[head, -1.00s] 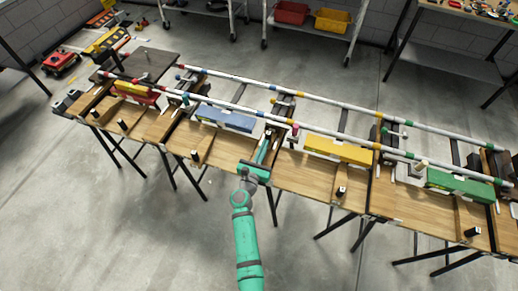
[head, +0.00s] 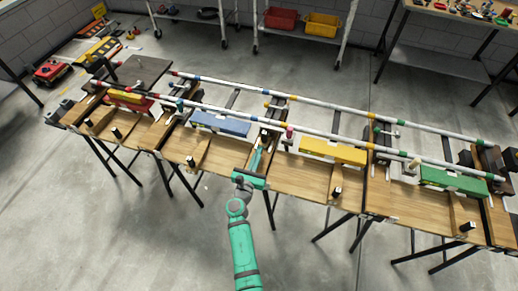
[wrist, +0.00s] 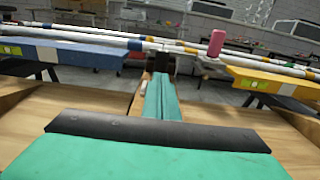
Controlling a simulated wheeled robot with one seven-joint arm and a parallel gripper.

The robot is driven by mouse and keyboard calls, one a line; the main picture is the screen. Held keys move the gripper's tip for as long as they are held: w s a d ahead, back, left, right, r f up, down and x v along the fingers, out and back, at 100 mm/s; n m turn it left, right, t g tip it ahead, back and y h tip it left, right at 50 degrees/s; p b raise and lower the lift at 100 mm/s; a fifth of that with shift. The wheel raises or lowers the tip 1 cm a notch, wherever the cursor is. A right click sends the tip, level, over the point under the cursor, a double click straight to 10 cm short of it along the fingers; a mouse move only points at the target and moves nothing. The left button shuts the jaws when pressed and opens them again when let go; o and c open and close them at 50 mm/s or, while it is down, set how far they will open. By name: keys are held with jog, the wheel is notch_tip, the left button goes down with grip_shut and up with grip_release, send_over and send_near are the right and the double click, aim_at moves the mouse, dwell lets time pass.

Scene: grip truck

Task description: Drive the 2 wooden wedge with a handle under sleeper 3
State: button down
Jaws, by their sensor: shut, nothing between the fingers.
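My gripper (head: 258,152) is low over the wooden bench, between the blue bar and the yellow bar. Its teal fingers are together and empty; in the wrist view (wrist: 161,97) they point at a dark block under the near rail. A pink upright handle (head: 289,131) stands just right of the fingers; it also shows in the wrist view (wrist: 215,43). The wedge body below it is hidden. A pale wooden piece (wrist: 140,92) lies close left of the fingers. Dark sleepers cross under the striped rails (head: 340,137); I cannot read their numbers.
The blue bar (head: 220,123) and yellow bar (head: 333,151) flank my gripper. A green bar (head: 453,180) lies at the right. Black posts, such as one (head: 337,192), stand along the bench's front. The floor in front is clear.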

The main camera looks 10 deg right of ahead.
jog(key=v, duration=0.8)
jog(key=shift+s+a, duration=0.65)
jog(key=shift+s, duration=0.1)
jog(key=shift+s+d, duration=0.15)
jog(key=shift+d, duration=0.2)
jog(key=shift+f, duration=0.1)
